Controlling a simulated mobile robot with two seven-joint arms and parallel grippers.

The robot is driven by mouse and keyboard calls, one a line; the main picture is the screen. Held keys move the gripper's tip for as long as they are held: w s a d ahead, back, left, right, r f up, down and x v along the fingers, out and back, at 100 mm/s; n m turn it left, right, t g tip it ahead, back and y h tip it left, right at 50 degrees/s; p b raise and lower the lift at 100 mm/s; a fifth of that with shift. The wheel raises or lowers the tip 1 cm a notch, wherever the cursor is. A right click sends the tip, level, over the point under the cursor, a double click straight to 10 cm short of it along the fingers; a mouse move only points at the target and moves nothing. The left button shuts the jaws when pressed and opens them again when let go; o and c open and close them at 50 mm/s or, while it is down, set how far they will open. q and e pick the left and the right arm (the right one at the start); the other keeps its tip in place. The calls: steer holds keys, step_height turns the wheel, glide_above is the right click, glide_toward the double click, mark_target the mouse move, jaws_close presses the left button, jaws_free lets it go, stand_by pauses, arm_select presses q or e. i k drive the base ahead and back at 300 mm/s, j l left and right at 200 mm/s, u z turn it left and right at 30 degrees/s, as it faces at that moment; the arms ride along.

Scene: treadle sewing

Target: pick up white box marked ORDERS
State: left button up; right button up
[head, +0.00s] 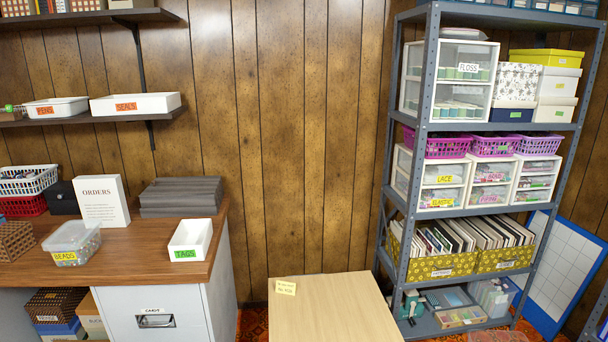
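The white box marked ORDERS (103,202) stands upright on the wooden desk at the left of the head view. Its printed front faces me, slightly turned. A black box stands close on its left and a grey stack on its right. Neither of my grippers shows in the head view.
On the desk (140,246) are a clear BEADS tub (72,243), a white TAGS tray (190,240), a grey stack (181,197), a black box (62,197) and baskets (28,181). A pale wooden surface (335,308) lies right of the desk. A loaded metal shelf (425,140) stands at right.

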mark_target(101, 196)
steer(key=u, duration=1.4)
